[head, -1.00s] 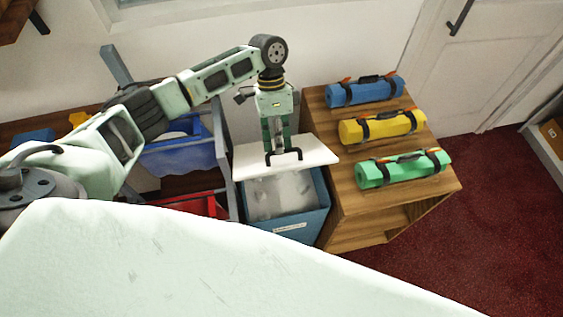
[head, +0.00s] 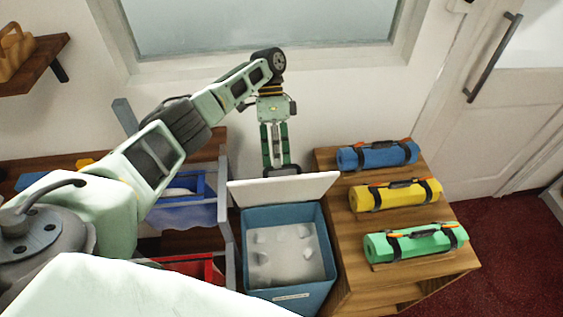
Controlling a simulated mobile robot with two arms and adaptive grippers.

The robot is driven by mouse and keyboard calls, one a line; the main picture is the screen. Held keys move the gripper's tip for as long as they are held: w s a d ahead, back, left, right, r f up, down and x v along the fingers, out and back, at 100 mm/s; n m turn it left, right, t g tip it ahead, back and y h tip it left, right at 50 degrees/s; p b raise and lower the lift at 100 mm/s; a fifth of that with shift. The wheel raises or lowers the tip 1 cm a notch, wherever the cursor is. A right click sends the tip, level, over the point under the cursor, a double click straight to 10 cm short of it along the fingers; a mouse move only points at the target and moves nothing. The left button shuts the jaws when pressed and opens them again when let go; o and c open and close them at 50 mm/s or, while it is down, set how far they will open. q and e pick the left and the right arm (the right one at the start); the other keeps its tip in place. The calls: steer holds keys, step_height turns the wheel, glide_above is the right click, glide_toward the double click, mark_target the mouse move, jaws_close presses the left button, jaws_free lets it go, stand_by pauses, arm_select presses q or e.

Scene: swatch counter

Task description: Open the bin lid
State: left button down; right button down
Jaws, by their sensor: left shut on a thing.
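The blue bin (head: 290,290) stands beside the wooden shelf unit, and its grey inside shows with several pale lumps at the bottom. Its white lid (head: 285,192) is raised at the back edge, tilted steeply up, with the bin mouth uncovered. My left gripper (head: 281,170) points down behind the lid's upper edge, shut on the lid handle, which is mostly hidden behind the lid. My right gripper is not in view.
A wooden unit (head: 338,222) right of the bin carries a blue roll (head: 377,155), a yellow roll (head: 395,195) and a green roll (head: 415,242). Left of the bin a rack holds a blue bin (head: 180,213) and a red bin (head: 188,268). A window and wall are behind.

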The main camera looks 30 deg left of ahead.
arm_select(q)
steer(key=shift+w+a+f+g, duration=0.15)
steer(key=shift+a+f, duration=0.1)
steer(key=shift+f, duration=0.25)
steer(key=shift+w+a+f+g, duration=0.15)
steer(key=shift+a+f, duration=0.05)
steer(key=shift+f, duration=0.3)
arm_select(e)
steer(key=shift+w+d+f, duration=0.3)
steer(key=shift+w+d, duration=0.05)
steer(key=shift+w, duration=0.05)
arm_select(q)
steer(key=c, duration=2.1)
jaws_free()
steer(key=shift+w, duration=0.2)
steer(key=shift+o, duration=1.2)
steer(key=shift+w+a+f, duration=0.1)
steer(key=shift+w+f, duration=0.05)
steer(key=shift+w, duration=0.05)
steer(key=shift+w+a, duration=0.1)
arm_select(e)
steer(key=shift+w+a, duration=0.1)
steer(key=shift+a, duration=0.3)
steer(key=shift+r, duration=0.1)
